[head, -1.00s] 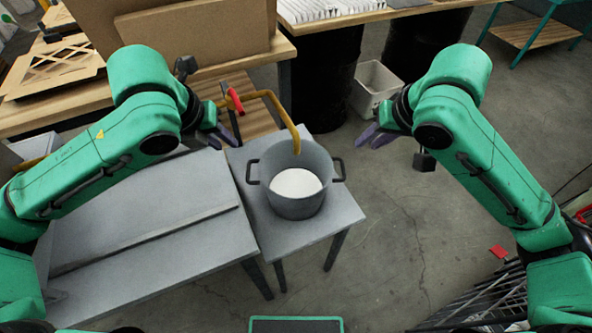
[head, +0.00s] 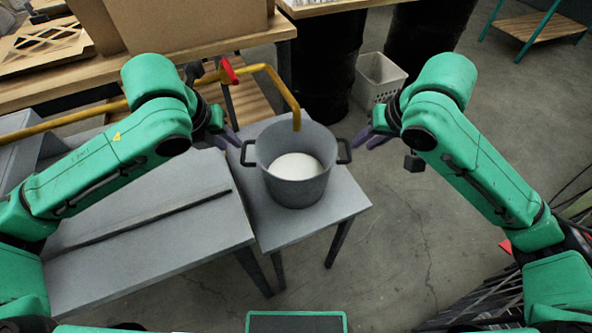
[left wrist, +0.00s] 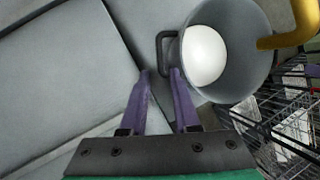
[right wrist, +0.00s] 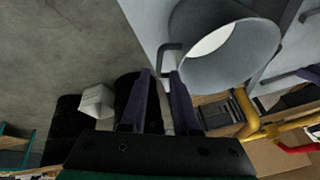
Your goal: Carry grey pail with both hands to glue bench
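The grey pail (head: 296,188) stands upright on a small grey table (head: 262,228) and holds something white. It has a dark handle on each side. My left gripper (head: 232,138) is open beside the pail's left handle (head: 247,153). In the left wrist view its purple fingers (left wrist: 160,74) point toward the handle (left wrist: 164,50), apart from each other. My right gripper (head: 364,140) is open beside the right handle (head: 344,151). In the right wrist view its fingers (right wrist: 160,76) are apart, with the handle (right wrist: 170,58) just ahead. I cannot tell whether either handle lies between the fingers.
A yellow pipe with a red lever (head: 228,71) bends over the pail. A larger grey bench (head: 140,235) adjoins on the left. A wooden bench with cardboard boxes (head: 190,22) is behind. A white basket (head: 378,80) stands on the floor. Open floor lies at right.

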